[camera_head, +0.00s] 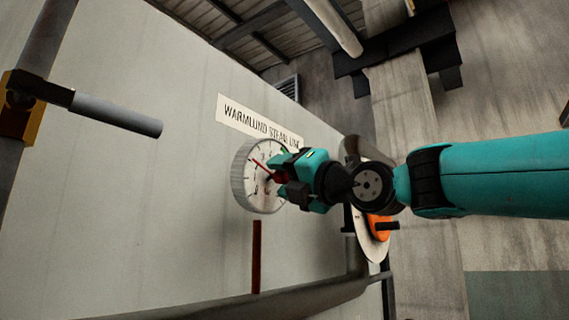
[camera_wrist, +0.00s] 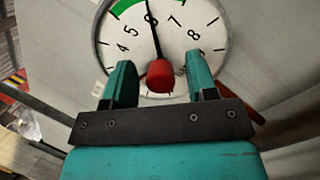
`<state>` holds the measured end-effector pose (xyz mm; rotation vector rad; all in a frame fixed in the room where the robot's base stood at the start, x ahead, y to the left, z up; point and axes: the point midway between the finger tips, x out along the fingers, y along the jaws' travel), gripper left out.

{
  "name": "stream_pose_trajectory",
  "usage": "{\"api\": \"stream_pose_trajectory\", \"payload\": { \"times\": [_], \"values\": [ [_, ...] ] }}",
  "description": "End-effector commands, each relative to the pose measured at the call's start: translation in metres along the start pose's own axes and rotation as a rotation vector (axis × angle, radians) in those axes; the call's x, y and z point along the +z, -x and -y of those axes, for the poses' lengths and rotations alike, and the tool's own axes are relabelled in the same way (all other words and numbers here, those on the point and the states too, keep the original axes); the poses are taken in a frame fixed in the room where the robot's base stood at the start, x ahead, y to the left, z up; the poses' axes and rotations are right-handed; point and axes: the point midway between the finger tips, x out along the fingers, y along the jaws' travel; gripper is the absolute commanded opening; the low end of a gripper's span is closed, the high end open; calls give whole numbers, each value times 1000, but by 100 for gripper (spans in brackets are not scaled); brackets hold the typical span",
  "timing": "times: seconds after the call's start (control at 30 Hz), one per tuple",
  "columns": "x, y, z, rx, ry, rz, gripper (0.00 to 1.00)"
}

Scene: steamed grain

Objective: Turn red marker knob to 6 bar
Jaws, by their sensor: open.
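The red marker knob (camera_wrist: 160,76) sits at the centre of the round white gauge (camera_wrist: 197,28) on the wall. In the wrist view a dark needle runs from the knob up toward the 6, near the green band. The gauge also shows in the head view (camera_head: 241,180), with a thin red pointer on its face and the red knob (camera_head: 279,177) partly hidden by my gripper. My gripper (camera_wrist: 158,80) is open, with one teal finger on each side of the knob. A gap shows between each finger and the knob.
A sign reading "WARMLUND STEAM LINE" (camera_head: 257,122) is above the gauge. A red vertical strip (camera_head: 256,257) and a large pipe (camera_head: 310,296) are below it. An orange part (camera_head: 379,227) is behind my arm at right. A grey bar (camera_head: 118,114) sticks out at left.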

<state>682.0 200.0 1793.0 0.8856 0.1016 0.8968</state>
Motion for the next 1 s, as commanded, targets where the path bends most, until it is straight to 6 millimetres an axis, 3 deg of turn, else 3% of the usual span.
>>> {"api": "stream_pose_trajectory", "payload": {
  "times": [0.3, 0.5, 0.53, 1.0],
  "values": [
    [0, -2, 1, 0, 0, 0, 52],
    [0, -2, 1, -1, 0, 0, 6],
    [0, -2, 1, -1, 0, 0, 3],
    [-2, -1, 3, -10, -105, 2, 3]
  ]
}}
